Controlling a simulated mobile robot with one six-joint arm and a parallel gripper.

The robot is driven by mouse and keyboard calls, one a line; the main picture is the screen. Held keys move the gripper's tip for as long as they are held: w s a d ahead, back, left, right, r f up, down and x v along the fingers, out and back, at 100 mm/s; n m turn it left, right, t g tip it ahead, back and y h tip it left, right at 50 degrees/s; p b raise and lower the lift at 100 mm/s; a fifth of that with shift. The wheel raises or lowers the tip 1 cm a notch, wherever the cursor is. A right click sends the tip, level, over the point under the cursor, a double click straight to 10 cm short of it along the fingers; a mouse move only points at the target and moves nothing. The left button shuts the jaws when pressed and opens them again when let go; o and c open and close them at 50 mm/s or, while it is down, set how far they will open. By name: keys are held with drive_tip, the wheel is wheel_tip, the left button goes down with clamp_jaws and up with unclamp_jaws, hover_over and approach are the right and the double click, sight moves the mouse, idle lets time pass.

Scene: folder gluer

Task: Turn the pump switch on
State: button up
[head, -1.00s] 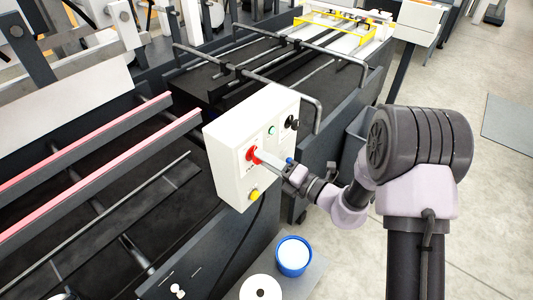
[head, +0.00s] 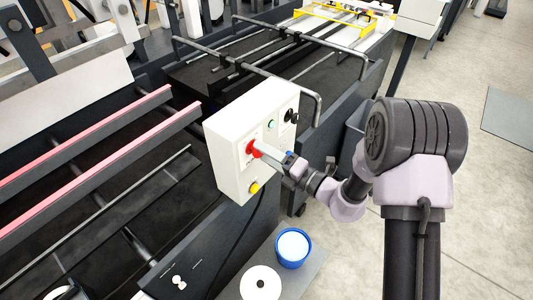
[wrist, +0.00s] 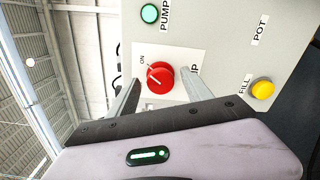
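The red rotary knob (head: 252,147) sits on the front of a white control box (head: 232,170). In the wrist view the red knob (wrist: 160,78) carries a white line slanting toward the upper left, roughly toward the "ON" print. A label reading "PUMP" stands by a green lamp (wrist: 149,13). Another label beside the knob is partly hidden by a finger. My gripper (wrist: 160,74) faces the panel with its fingers apart, one on each side of the knob. A gap shows at the left finger; contact at the right finger cannot be told. In the head view my gripper (head: 261,150) is at the knob.
A yellow button (wrist: 263,89) sits on the same panel, to the right of the knob in the wrist view. A black knob (head: 291,116) is on the box's upper right. A blue pot (head: 293,249) and a white roll (head: 260,284) stand below. Machine rails lie left and behind.

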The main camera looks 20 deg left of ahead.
drive_tip(key=v, duration=1.7)
drive_tip(key=shift+d, duration=0.2)
drive_tip(key=shift+s, duration=0.15)
